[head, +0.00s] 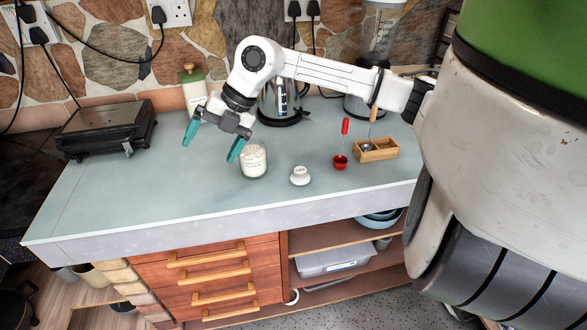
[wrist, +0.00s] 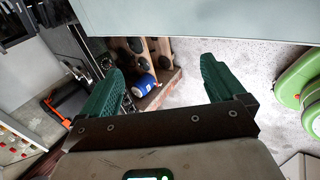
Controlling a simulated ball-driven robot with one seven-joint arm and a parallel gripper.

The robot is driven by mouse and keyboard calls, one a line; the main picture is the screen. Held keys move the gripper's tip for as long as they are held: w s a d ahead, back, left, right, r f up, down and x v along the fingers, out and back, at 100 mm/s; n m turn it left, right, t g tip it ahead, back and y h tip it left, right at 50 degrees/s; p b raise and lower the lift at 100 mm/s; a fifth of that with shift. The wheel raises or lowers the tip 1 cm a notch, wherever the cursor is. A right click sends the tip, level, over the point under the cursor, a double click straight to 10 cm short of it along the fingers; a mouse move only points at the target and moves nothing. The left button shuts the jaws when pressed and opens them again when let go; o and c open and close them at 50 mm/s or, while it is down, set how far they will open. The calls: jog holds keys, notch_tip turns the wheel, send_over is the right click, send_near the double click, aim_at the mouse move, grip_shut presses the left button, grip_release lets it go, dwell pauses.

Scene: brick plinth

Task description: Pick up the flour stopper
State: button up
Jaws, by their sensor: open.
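A small white stopper (head: 300,176) lies on the worktop, to the right of a glass jar of white flour (head: 253,162). The jar shows no lid on it. My gripper (head: 212,144) is open and empty above the worktop, to the left of the jar and well apart from the stopper. Its two teal fingers point down and to the left. In the wrist view my gripper's green fingers (wrist: 160,82) are spread wide with nothing between them. The stopper and the jar are not in the wrist view.
A red scoop (head: 341,161) and a wooden box (head: 377,152) stand right of the stopper. The front worktop (head: 170,205) is clear. The wrist view shows floor (wrist: 190,55).

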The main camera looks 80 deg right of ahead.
jog(key=s+d+f+m+g+h, duration=0.1)
jog(key=s+d+f+m+g, duration=0.15)
jog(key=s+d, duration=0.45)
jog(key=s+d+f+m+g+h, duration=0.1)
jog(key=s+d+f+g+h, duration=0.2)
jog(key=s, duration=0.8)
jog(key=y+p, duration=0.1)
send_over(300, 171)
jog(key=shift+g, duration=0.45)
jog(key=f, duration=0.2)
jog(key=s+f, duration=0.1)
jog(key=f, duration=0.1)
jog(key=shift+a, duration=0.25)
jog(key=shift+w+d+f+p, duration=0.15)
jog(key=shift+f+p, duration=0.15)
jog(key=shift+f, duration=0.65)
jog(key=shift+w+f+p, duration=0.15)
jog(key=shift+f+p, duration=0.1)
jog(key=shift+f, duration=0.75)
jog(key=shift+w+d+f+p, duration=0.15)
jog(key=shift+f+p, duration=0.15)
jog(key=shift+f, duration=0.65)
jog(key=c, duration=1.1)
jog(key=shift+c, duration=0.2)
